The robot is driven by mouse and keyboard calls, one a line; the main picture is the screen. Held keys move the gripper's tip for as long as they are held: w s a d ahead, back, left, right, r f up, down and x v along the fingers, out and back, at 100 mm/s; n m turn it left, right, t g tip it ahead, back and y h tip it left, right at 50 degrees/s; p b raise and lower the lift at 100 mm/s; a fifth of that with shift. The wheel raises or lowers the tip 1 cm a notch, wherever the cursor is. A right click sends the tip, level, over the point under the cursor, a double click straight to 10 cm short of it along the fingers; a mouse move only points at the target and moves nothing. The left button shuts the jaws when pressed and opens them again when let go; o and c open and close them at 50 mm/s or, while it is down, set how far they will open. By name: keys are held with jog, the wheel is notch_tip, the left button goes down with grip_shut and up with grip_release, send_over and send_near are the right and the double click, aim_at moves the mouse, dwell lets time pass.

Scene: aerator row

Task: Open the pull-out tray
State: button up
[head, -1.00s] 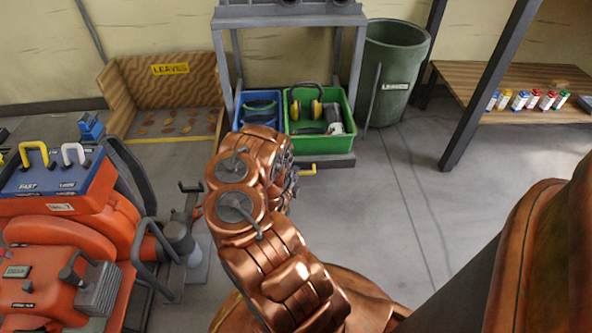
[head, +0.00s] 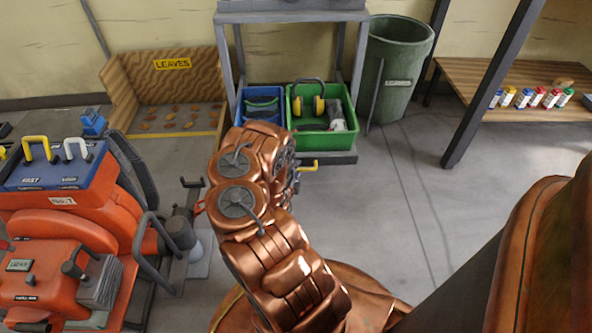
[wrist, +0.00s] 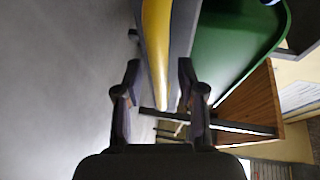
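The pull-out tray (head: 340,158) is a low grey platform under the grey stand, bearing a blue bin and a green bin. Its yellow handle (head: 309,167) sticks out at the front, partly hidden by my arm. In the wrist view the yellow handle (wrist: 157,45) runs down into the space between my fingers, beside a grey edge. My gripper (wrist: 158,82) is open, one finger on each side of the handle, with gaps visible. I cannot tell whether either finger touches it. In the head view my arm hides most of the gripper.
The green bin (head: 294,108) and blue bin (head: 240,98) hold gear. An orange machine (head: 90,215) stands close at the left. A green barrel (head: 392,75) and a wooden bench (head: 480,75) are at the right. The floor (head: 390,210) before the tray is clear on the right.

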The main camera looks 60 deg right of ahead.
jog(key=shift+a, duration=0.1)
jog(key=v, duration=0.7)
jog(key=shift+a, duration=0.15)
dwell(0.6)
